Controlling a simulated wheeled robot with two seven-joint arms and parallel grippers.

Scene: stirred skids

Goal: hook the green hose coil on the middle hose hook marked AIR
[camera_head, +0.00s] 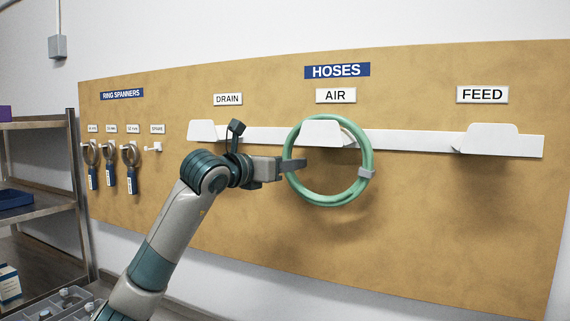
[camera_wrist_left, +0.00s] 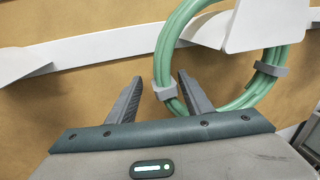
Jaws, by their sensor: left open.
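The green hose coil (camera_head: 291,186) hangs upright at the middle hook (camera_head: 322,131) under the AIR label (camera_head: 336,96). The hook's white front plate sits inside the top of the ring and hides a little of it in the wrist view (camera_wrist_left: 268,22). The coil also shows there (camera_wrist_left: 166,52), with grey bands around it. My left gripper (camera_head: 289,166) is at the coil's left side. In the wrist view its fingers (camera_wrist_left: 158,92) are apart, with the tube and a band close to the right finger. Whether the tube touches that finger I cannot tell. My right gripper is out of view.
The white rail (camera_head: 400,139) also carries the DRAIN hook (camera_head: 202,130) and the FEED hook (camera_head: 490,138), both empty. Ring spanners (camera_head: 111,176) hang at the left of the board. A metal shelf (camera_head: 40,125) stands at far left. The board below the coil is clear.

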